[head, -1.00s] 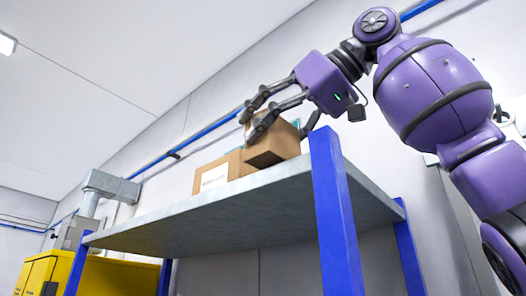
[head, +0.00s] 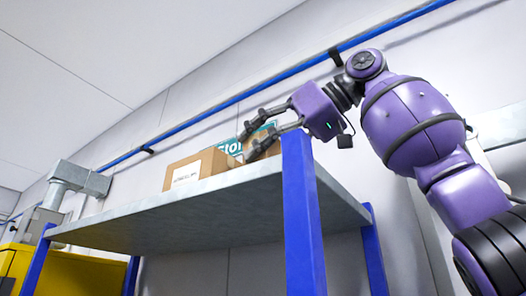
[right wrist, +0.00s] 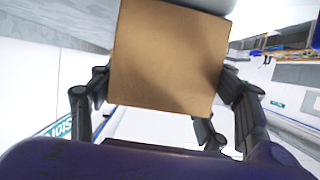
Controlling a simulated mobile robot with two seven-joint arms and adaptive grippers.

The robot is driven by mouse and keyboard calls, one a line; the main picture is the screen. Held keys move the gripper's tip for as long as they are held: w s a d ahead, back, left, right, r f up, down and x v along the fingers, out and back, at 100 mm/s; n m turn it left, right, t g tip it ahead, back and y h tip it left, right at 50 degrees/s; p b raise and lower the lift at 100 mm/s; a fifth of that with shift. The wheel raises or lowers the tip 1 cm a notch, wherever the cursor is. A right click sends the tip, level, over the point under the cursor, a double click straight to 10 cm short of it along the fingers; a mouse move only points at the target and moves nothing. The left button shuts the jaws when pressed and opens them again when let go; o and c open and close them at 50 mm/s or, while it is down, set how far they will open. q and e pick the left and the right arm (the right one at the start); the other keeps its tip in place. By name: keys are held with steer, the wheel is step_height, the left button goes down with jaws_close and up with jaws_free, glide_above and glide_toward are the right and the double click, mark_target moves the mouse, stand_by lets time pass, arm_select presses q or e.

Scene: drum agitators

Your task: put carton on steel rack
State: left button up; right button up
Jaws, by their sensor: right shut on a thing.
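My right gripper (head: 252,142) is shut on a brown carton (head: 262,134), at the shelf of the steel rack (head: 180,222). In the head view the fingers and a blue post hide much of the carton, and I cannot tell whether it touches the shelf. In the right wrist view the carton (right wrist: 170,55) shows a plain brown face between the fingers (right wrist: 165,105). The rack has a grey shelf, seen from below, and blue posts. My left gripper is not in view.
Another brown box (head: 198,170) with a white label stands on the shelf, left of my right gripper. A blue post (head: 303,215) rises close to the gripper. A yellow cabinet (head: 65,272) stands at lower left.

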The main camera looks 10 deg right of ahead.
steer(key=shift+f, duration=0.15)
steer(key=o, duration=1.8)
steer(key=v, duration=1.2)
steer(key=shift+f, duration=0.15)
